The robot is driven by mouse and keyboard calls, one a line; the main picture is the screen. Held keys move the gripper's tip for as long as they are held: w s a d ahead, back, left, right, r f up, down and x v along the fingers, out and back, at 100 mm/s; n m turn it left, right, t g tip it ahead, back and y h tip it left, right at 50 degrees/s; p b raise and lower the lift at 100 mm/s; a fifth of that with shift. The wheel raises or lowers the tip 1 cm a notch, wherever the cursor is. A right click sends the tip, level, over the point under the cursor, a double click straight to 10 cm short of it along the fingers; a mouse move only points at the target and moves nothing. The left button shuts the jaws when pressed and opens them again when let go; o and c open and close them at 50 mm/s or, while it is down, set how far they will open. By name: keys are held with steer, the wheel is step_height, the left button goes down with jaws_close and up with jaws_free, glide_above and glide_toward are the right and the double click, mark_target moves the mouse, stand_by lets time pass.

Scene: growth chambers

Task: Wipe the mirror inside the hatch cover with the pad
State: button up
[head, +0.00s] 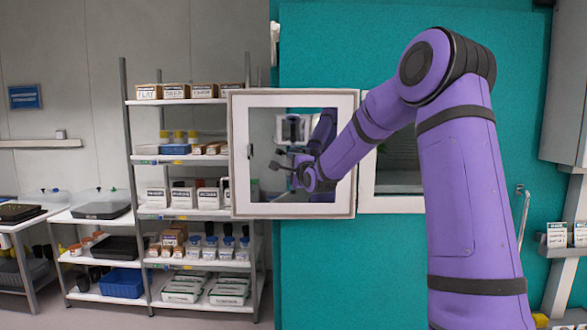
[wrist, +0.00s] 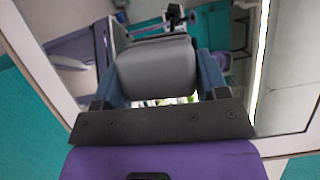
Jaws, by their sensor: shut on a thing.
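The hatch cover (head: 292,98) stands swung open, a square pale frame around a mirror (head: 262,125). The mirror reflects parts of my arm and the room. My gripper (head: 287,166) is in front of the lower middle of the mirror, small and dark in the head view. In the wrist view my gripper (wrist: 158,60) has its blue fingers shut on a grey pad (wrist: 157,70). The mirror (wrist: 285,108) fills much of the wrist view behind the pad. I cannot tell whether the pad touches the glass.
The hatch opening (head: 398,165) is in the teal wall (head: 450,30), right of the cover and partly behind my arm. A shelf rack (head: 128,130) with boxes and bottles stands left of the cover. A side table (head: 95,217) is further left.

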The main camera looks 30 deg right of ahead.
steer(key=shift+w+d, duration=0.15)
steer(key=shift+w, duration=0.1)
steer(key=s+d, duration=0.2)
steer(key=d, duration=0.1)
steer(key=shift+d, duration=0.15)
stand_by(0.5)
steer(key=shift+w+a+r, duration=0.1)
steer(key=shift+w+a, duration=0.45)
steer(key=shift+a, duration=0.25)
steer(key=shift+w+a+r, duration=0.1)
steer(key=shift+w+a, duration=0.4)
steer(key=shift+a, duration=0.25)
steer(key=shift+r, duration=0.6)
steer(key=shift+s+d+f, duration=0.1)
steer(key=shift+s+d, duration=0.45)
steer(key=shift+d, duration=0.3)
steer(key=shift+s+d+f, duration=0.1)
steer(key=shift+s+d, duration=0.4)
steer(key=shift+d, duration=0.35)
steer(key=shift+r, duration=0.1)
